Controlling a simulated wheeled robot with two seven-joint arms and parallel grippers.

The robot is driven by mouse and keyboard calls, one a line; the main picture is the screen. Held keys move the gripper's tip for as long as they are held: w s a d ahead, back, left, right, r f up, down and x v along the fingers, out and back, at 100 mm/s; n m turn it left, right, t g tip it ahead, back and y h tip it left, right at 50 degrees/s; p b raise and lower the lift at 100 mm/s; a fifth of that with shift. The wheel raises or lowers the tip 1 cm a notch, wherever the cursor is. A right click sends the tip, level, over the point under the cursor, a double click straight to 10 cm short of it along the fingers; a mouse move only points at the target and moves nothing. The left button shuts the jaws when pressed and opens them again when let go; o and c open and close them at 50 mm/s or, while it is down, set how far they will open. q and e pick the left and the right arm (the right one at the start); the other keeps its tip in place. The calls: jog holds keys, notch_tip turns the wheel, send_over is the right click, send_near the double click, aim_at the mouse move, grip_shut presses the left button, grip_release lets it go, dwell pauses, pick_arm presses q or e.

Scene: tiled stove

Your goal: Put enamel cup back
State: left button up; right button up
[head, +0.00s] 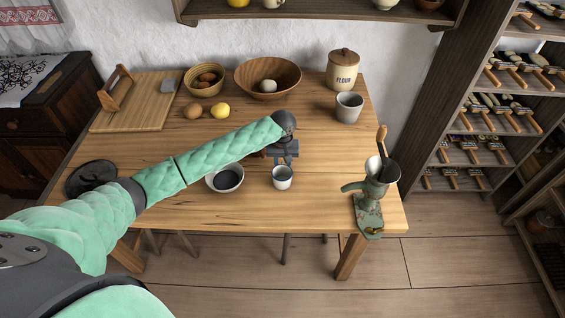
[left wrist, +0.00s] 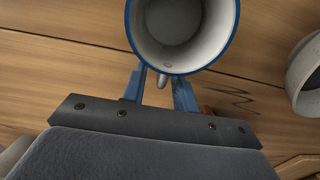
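The enamel cup (head: 282,180), white with a blue rim, stands upright on the wooden table (head: 320,210) near its front middle. In the left wrist view the cup (left wrist: 205,42) fills the top centre and looks empty inside. My left gripper (head: 285,160) is just behind the cup, pointing down at the table. Its two blue fingers (left wrist: 160,82) are apart, one on each side of the cup's small handle (left wrist: 162,80), with gaps visible beside it. My right gripper is not in view.
A bowl with dark contents (head: 226,187) is close left of the cup. A green grinder (head: 373,197) is at the right edge. A grey cup (head: 348,109), flour jar (head: 343,72) and wooden bowl (head: 268,90) stand at the back. A wall shelf (head: 330,13) hangs above.

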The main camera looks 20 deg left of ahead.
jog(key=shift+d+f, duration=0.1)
